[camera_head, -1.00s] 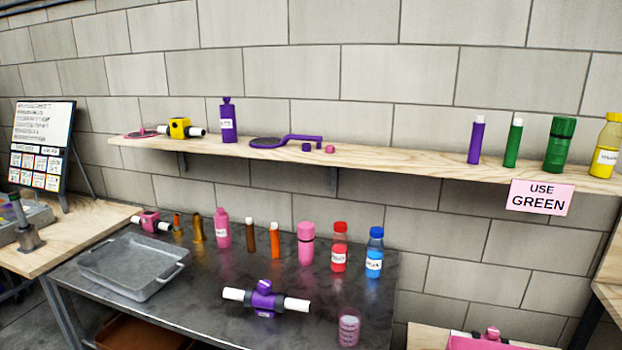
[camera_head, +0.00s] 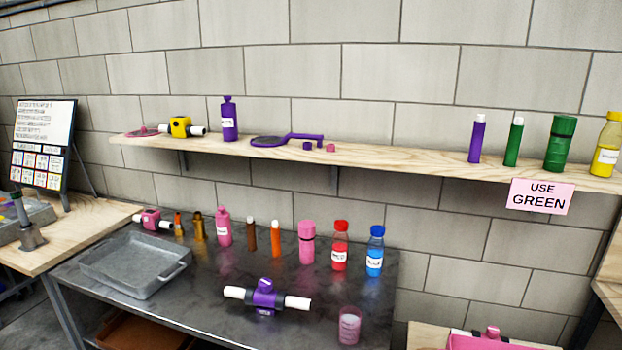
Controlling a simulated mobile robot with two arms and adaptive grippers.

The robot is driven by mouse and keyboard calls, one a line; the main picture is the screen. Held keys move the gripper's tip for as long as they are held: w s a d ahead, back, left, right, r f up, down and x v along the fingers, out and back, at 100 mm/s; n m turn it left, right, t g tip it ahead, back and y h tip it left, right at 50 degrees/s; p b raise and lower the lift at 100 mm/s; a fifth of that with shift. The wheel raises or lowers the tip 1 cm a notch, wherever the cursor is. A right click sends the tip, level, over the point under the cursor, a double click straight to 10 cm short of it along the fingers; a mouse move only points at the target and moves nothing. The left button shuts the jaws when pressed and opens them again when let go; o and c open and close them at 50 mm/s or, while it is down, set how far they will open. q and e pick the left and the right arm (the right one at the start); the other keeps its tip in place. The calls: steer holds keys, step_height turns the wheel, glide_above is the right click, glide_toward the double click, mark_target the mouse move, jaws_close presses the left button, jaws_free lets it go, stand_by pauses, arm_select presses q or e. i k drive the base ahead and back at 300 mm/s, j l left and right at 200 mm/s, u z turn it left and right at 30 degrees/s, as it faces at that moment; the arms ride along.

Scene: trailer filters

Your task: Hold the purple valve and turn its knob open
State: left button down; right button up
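The purple valve (camera_head: 265,299) lies on the dark metal table (camera_head: 215,310), near its front edge. It has a purple body with a pale label, white pipe ends to the left and right, and a purple knob (camera_head: 265,283) on top. Nothing touches it. Neither of my grippers shows in the head view.
A grey tray (camera_head: 135,263) stands left of the valve, and a pink-tinted beaker (camera_head: 349,326) stands to its right. A pink valve (camera_head: 151,219) and a row of bottles and tubes line the table's back. A wooden shelf (camera_head: 400,160) runs above.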

mark_target(266, 285)
steer(key=j+z, duration=0.15)
steer(key=z, duration=0.55)
steer(key=i+j+z, duration=0.1)
steer(key=j+z, duration=0.35)
steer(key=j, duration=0.35)
steer(key=k+j+z, duration=0.1)
steer(key=j+z, duration=0.4)
steer(key=j, duration=0.3)
